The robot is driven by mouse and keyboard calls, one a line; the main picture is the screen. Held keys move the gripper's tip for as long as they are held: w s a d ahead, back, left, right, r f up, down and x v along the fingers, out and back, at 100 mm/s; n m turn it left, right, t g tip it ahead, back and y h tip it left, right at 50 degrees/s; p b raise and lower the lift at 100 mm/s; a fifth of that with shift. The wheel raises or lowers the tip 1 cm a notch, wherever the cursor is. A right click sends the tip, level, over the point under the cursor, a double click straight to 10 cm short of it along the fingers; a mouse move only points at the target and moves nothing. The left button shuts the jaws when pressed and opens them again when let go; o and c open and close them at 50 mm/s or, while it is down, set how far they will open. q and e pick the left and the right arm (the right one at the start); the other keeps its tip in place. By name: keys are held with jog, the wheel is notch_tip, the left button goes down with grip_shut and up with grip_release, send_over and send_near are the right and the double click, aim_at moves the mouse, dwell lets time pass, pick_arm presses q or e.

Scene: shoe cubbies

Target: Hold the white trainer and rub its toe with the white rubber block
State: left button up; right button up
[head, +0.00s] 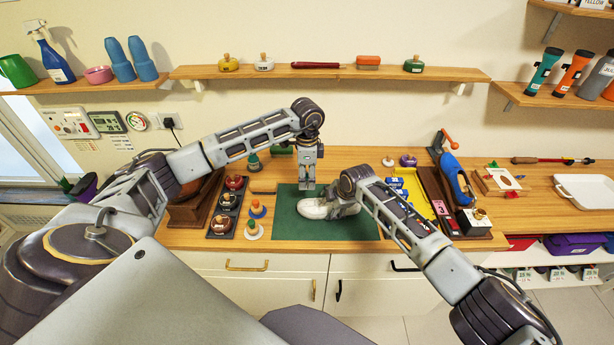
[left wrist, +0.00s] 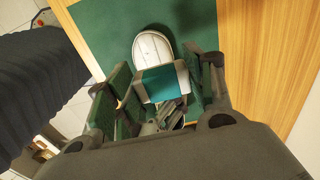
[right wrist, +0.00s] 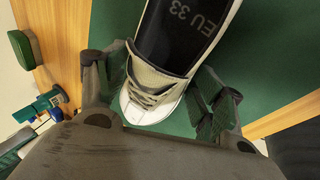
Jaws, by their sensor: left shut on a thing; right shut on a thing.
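The white trainer (head: 313,209) lies on the green mat (head: 290,228) with its toe to the left. My right gripper (head: 345,207) is shut across it near the laces; in the right wrist view the fingers flank the trainer (right wrist: 150,88), and its dark insole reads EU 33. My left gripper (head: 307,187) points straight down above the toe. In the left wrist view it is shut on the rubber block (left wrist: 163,84), which shows a teal face and a white edge. The rounded white toe (left wrist: 152,48) shows beyond the block. I cannot tell whether they touch.
Dark trays with round tins (head: 229,201) and knobbed pots (head: 254,229) stand left of the mat. A yellow tray (head: 412,190) and a blue shoe on a stand (head: 456,180) are to the right. A shelf (head: 330,73) runs along the wall behind.

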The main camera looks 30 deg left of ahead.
aim_at(307, 206)
pick_arm(q)
jog(key=shift+f, duration=0.1)
jog(key=shift+f, duration=3.65)
jog(key=shift+s+d+f, duration=0.2)
jog(key=shift+s+d, duration=0.05)
jog(key=shift+s, duration=0.1)
jog(key=shift+c, duration=0.3)
jog(key=shift+s+d, duration=0.65)
jog(key=shift+s, duration=0.35)
jog(key=shift+s+d, duration=0.65)
jog(key=shift+s, duration=0.35)
jog(key=shift+w+a+r, duration=0.3)
jog(key=shift+w+a, duration=0.1)
jog(key=shift+w, duration=0.2)
jog(key=shift+w+a+f, duration=0.25)
jog(key=shift+w+a, duration=0.05)
jog(key=shift+w, duration=0.15)
jog(key=shift+c, duration=0.5)
jog(key=shift+w+a, duration=0.45)
jog(key=shift+w, duration=0.25)
jog(key=shift+w+a, duration=0.4)
jog(key=shift+w, duration=0.25)
jog(key=shift+r, duration=3.9)
jog(key=shift+s+f, duration=0.1)
